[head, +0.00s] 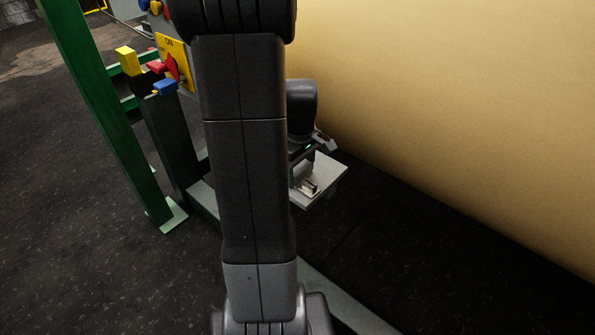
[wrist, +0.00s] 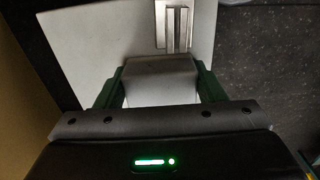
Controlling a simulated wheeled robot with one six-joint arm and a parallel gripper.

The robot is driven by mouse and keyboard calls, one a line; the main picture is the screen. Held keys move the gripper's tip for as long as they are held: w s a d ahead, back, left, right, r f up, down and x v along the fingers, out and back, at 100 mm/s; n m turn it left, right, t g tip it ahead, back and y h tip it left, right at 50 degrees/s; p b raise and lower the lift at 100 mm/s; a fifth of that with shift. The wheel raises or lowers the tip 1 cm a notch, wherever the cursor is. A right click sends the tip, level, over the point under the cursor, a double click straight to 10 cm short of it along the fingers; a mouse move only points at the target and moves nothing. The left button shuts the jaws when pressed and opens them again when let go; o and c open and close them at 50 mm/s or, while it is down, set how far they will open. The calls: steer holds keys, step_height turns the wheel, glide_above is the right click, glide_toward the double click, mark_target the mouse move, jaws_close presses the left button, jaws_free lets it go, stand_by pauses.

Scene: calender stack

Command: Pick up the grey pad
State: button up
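The grey pad (wrist: 160,84) shows in the wrist view as a light grey block with a darker upper edge. It lies between the two dark green fingers of my gripper (wrist: 161,88). The fingers meet its left and right sides with no gap that I can see. Behind it is a pale grey plate (wrist: 85,45); I cannot tell whether the pad touches it. In the head view, my gripper (head: 321,143) is over this plate (head: 328,186), partly hidden by my arm, and the pad cannot be made out.
A slotted metal piece (wrist: 175,25) is on the plate, just beyond the pad. A large cream roll (head: 450,90) bounds the right side. A green frame (head: 95,100) and a yellow control panel (head: 172,58) with coloured knobs stand left. Dark floor lies below.

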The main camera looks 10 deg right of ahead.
mark_target(300, 167)
steer(key=c, duration=0.3)
step_height(300, 167, up, 10)
stand_by(0.4)
